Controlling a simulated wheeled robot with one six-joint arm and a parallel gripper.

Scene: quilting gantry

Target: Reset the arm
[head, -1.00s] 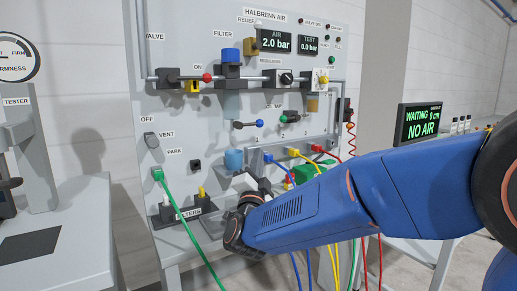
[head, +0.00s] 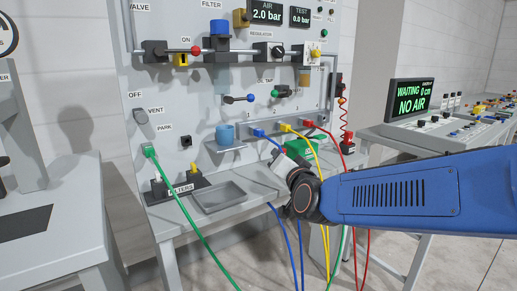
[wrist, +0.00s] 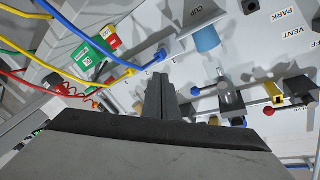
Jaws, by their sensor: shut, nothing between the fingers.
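My blue arm reaches in from the right in the head view. Its wrist hangs in front of the panel's lower right part and hides some of the hoses and the shelf behind it. My gripper (wrist: 161,97) shows in the wrist view, with its dark fingers together and nothing between them. In the head view its fingers are hidden behind the wrist. In the wrist view the fingers point toward the grey panel (wrist: 140,95), apart from the blue hose plug (wrist: 161,56) and the blue cup (wrist: 207,40), as far as I can tell.
Blue, yellow and red hoses (head: 322,165) hang close behind my wrist. A green hose (head: 185,210) runs down from the panel's left. A grey tray (head: 219,197) lies empty on the shelf. The display reading NO AIR (head: 412,100) stands on the right bench. A tester table (head: 65,190) is at left.

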